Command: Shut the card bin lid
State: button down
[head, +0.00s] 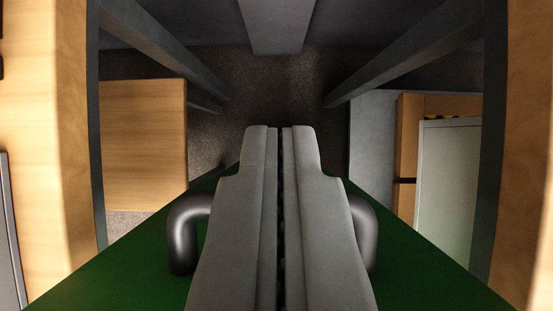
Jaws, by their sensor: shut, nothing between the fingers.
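My gripper (280,135) is in the middle of the head view. Its two grey fingers lie side by side with only a thin dark line between them, shut and empty. Below and behind the fingers is a broad green panel (110,275), which looks like the card bin lid. A dark grey tubular handle (186,235) shows on the panel on both sides of my fingers. Its middle is hidden behind them, and I cannot tell whether they touch it. The panel's far edge is mostly hidden too, and its tilt is unclear.
Wooden surfaces (45,130) stand close at the left and right edges, with dark grey beams (410,50) beside them. A wooden block (145,145) is at left. A pale panel (448,180) is at right. Dark speckled floor (235,95) shows ahead.

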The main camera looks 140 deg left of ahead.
jog(key=f, duration=0.3)
jog(key=s+f, duration=0.1)
jog(key=f, duration=0.1)
jog(key=shift+a, duration=0.35)
jog(key=shift+s, duration=0.1)
